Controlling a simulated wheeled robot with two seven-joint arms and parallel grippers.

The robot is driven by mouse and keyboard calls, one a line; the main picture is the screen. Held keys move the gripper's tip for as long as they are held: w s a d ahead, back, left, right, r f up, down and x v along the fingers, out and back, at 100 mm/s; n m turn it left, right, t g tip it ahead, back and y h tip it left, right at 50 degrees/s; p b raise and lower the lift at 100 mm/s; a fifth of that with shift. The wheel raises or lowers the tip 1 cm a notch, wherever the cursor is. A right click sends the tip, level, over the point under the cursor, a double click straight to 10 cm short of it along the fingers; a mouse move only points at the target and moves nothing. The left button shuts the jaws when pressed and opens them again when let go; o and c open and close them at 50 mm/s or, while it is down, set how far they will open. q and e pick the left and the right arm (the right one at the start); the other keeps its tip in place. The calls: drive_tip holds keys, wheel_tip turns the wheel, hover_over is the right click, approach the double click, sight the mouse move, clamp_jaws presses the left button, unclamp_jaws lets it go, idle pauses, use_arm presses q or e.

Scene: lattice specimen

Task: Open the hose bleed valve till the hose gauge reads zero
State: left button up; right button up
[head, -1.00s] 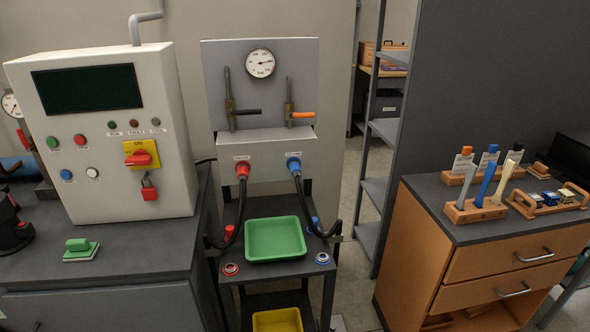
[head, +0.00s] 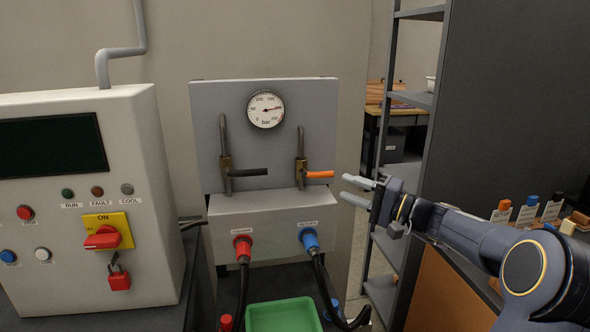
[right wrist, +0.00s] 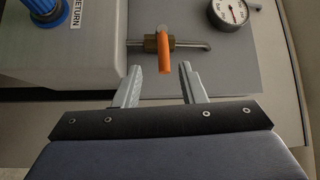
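The hose gauge (head: 265,109) is a round white dial marked "bar" on the grey panel. Its needle points right, well away from the 0 mark. Below it at right, a brass valve with an orange lever (head: 319,174) sits on a pipe; the lever lies roughly level, pointing right. It also shows in the right wrist view (right wrist: 164,52). My right gripper (head: 342,188) is open and empty, just right of the lever's free end and apart from it. In the right wrist view the lever is ahead, between the lines of the fingertips (right wrist: 160,69). My left gripper is not in view.
A second valve with a black lever (head: 250,172) stands left of the orange one. Red (head: 243,246) and blue (head: 309,239) hose couplings plug into the box below. A control cabinet (head: 140,150) stands left, a shelf rack (head: 415,100) right, a green tray (head: 283,316) below.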

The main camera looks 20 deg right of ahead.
sight(325, 175)
drive_tip(key=x, duration=0.2)
drive_tip(key=p+x, duration=0.1)
drive_tip(key=x, duration=0.1)
drive_tip(key=d+p+x, duration=0.1)
drive_tip(key=x, duration=0.1)
drive_tip(key=shift+w+a+r, duration=0.2)
drive_tip(key=shift+w+r, duration=0.15)
drive_tip(key=shift+w, duration=0.2)
drive_tip(key=shift+w+a, duration=0.4)
drive_tip(key=shift+w, duration=0.15)
clamp_jaws()
